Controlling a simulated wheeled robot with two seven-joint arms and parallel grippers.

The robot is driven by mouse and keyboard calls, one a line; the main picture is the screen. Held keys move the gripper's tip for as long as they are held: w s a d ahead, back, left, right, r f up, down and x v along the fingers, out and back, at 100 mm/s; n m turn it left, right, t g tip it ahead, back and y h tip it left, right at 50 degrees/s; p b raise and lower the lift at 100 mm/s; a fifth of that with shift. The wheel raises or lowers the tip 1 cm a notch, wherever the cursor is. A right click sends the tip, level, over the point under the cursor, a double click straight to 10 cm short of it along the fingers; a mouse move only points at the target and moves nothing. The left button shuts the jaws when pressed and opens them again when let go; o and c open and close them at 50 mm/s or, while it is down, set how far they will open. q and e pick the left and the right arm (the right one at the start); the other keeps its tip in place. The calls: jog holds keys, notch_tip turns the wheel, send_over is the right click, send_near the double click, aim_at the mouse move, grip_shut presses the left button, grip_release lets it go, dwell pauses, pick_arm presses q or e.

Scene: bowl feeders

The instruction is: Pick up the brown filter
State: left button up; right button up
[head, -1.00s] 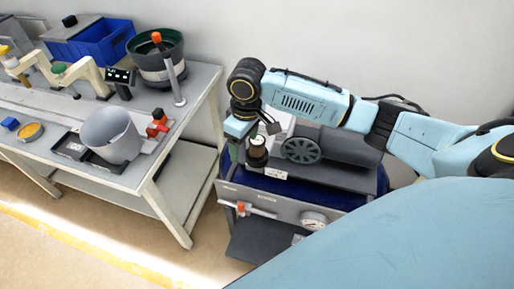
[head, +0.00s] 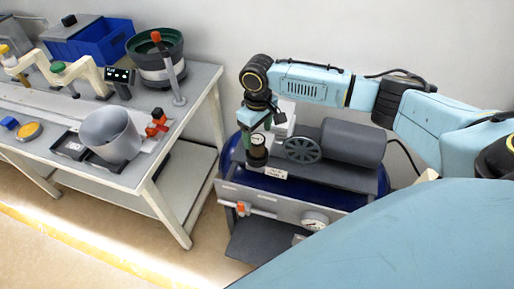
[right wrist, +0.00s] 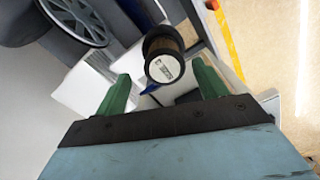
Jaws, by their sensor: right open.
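The brown filter (head: 257,154) is a short dark brown cylinder with a pale label on its end. It sits upright on the compressor unit, left of the spoked wheel. In the right wrist view the filter (right wrist: 165,57) shows just beyond and between the green fingertips. My right gripper (head: 257,131) points down over the filter, its fingers apart. In the right wrist view the open gripper (right wrist: 161,78) has one finger on each side of the filter's near end; I cannot tell whether they touch it. My left gripper is not in view.
The compressor has a spoked wheel (head: 303,150), a grey motor cylinder (head: 353,141) and a front gauge (head: 315,220). A workbench (head: 150,168) at the left holds a grey bucket (head: 110,134), a bowl feeder (head: 155,62) and a blue bin (head: 102,40). Floor shows between bench and compressor.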

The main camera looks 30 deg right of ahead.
aim_at(257, 139)
jog(key=f, duration=0.4)
jog(key=shift+s+a+f, duration=0.25)
jog(key=shift+a+f, duration=0.05)
jog(key=shift+f, duration=0.05)
